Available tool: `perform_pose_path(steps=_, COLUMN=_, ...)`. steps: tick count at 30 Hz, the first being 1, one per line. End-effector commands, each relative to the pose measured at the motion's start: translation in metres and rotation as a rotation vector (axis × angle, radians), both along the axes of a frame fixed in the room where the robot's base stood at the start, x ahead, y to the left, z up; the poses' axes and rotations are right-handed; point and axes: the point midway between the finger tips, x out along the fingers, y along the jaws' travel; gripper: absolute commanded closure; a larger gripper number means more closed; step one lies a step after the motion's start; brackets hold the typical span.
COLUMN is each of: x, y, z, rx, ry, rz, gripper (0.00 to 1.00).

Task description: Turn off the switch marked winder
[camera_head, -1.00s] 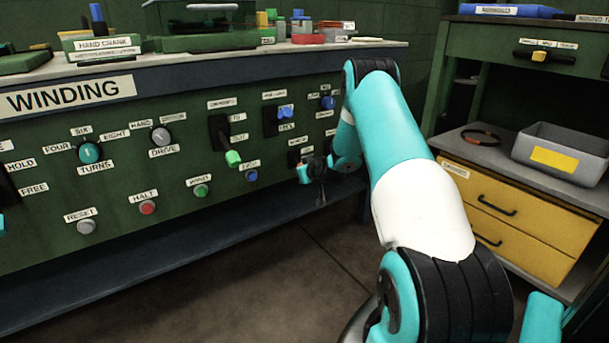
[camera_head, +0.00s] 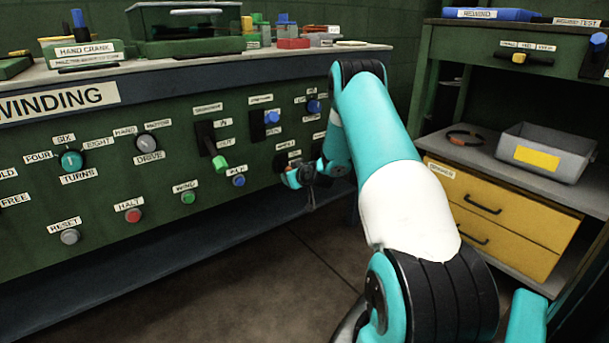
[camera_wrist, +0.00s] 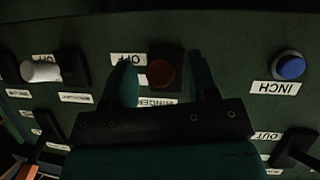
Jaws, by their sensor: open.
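In the wrist view, which shows the panel upside down, a dark red switch (camera_wrist: 162,73) sits in a black housing on the green panel. A label reading WINDER (camera_wrist: 157,102) is by it, partly covered by my gripper, and an OFF label (camera_wrist: 128,59) is beside it. My gripper (camera_wrist: 161,75) is open, with one finger on each side of the switch; I cannot tell whether they touch it.
A blue INCH button (camera_wrist: 289,66) and a white-capped switch (camera_wrist: 41,71) flank the spot in the wrist view. In the head view, a green-tipped lever (camera_head: 219,162) is to the left. A yellow drawer unit (camera_head: 500,210) stands right; floor below is clear.

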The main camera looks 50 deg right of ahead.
Motion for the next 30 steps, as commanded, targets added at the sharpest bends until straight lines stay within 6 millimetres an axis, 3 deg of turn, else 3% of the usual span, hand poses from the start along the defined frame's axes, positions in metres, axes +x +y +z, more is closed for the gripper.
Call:
perform_pose_path(steps=18, x=-0.119, y=0.044, z=0.063, rx=0.001, ry=0.001, rz=-0.006, gripper=0.46)
perform_pose_path(steps=24, x=-0.135, y=0.051, z=0.071, rx=0.001, ry=0.0, rz=-0.004, gripper=0.46)
perform_pose_path(steps=30, x=-0.138, y=0.052, z=0.072, rx=-0.001, ry=0.0, rz=-0.003, gripper=0.46)
